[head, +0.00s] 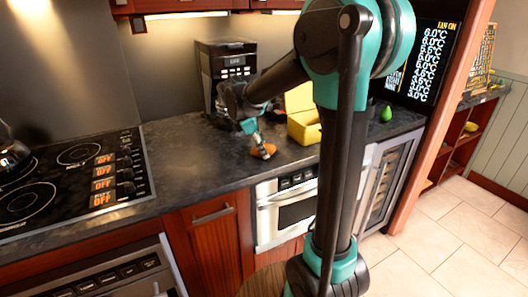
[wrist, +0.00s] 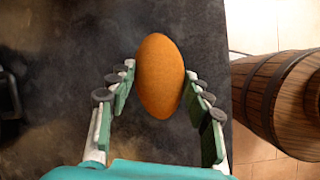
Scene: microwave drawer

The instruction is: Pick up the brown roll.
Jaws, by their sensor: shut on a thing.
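The brown roll (wrist: 160,76) is an orange-brown oval in the middle of the wrist view, between the two fingers of my gripper (wrist: 157,88). The fingers are closed in on its sides. In the head view the roll (head: 264,151) is a small orange-brown shape at the tip of my gripper (head: 261,146), at the dark counter near its front edge. I cannot tell whether it still touches the counter.
A yellow box (head: 304,126) with a raised lid and a green pear-like item (head: 386,114) stand on the counter (head: 185,150). A black coffee machine (head: 225,75) is behind my gripper. A stove (head: 75,175) lies left. A wooden barrel (wrist: 280,100) stands beyond the counter edge.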

